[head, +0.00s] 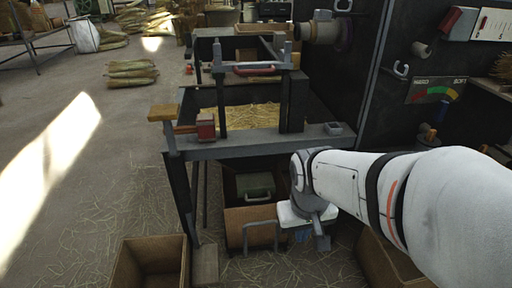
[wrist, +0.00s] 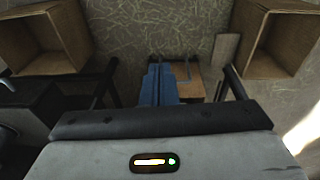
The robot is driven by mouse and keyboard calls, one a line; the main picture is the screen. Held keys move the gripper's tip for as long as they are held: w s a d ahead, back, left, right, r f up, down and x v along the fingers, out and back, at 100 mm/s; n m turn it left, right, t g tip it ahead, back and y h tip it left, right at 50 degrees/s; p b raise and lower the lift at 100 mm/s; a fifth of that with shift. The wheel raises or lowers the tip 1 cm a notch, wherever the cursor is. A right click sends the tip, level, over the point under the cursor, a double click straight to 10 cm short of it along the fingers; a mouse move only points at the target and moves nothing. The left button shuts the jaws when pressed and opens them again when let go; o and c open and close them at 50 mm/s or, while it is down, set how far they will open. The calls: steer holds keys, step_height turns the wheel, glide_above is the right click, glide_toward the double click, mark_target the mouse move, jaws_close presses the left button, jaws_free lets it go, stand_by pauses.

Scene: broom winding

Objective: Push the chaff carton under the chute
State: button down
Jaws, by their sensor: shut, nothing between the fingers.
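Three brown boxes could be the chaff carton, and I cannot tell which one is meant. An open carton (head: 150,268) stands at the front left, also in the wrist view (wrist: 283,42). Another open carton (head: 388,262) is at the lower right, partly behind my arm; it shows at upper left in the wrist view (wrist: 40,42). A low brown box (head: 240,222) with a grey handle lies under the bench, also in the wrist view (wrist: 190,83). My gripper (head: 303,236) points down, shut and empty, close beside this low box; contact is unclear. I cannot make out the chute.
The bench (head: 250,143) has dark legs near my gripper and straw on top. A dark bin (head: 255,183) with a green item sits beneath it. A small plank (head: 205,266) lies by the left leg. Straw-strewn floor at left is open.

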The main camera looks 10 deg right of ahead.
steer(key=w+d+f+n+t+h, duration=0.1)
steer(key=w+d+f+n+t, duration=0.15)
steer(key=w+d, duration=0.45)
steer(key=w+d+f+n+t+p, duration=0.1)
steer(key=w+d+f+n, duration=0.2)
steer(key=w, duration=0.8)
steer(key=w+d+f+n+t+h, duration=0.1)
steer(key=w+d+f+n, duration=0.25)
steer(key=w, duration=0.55)
steer(key=w+f+n+y, duration=0.3)
steer(key=f+n+y, duration=0.4)
steer(key=f, duration=1.3)
steer(key=w+r+b+x, duration=0.1)
steer(key=b+x, duration=0.3)
steer(key=x, duration=0.8)
steer(key=shift+w+r+b, duration=0.15)
steer(key=shift+w+b, duration=0.15)
steer(key=shift+w, duration=0.55)
steer(key=shift+a, duration=0.1)
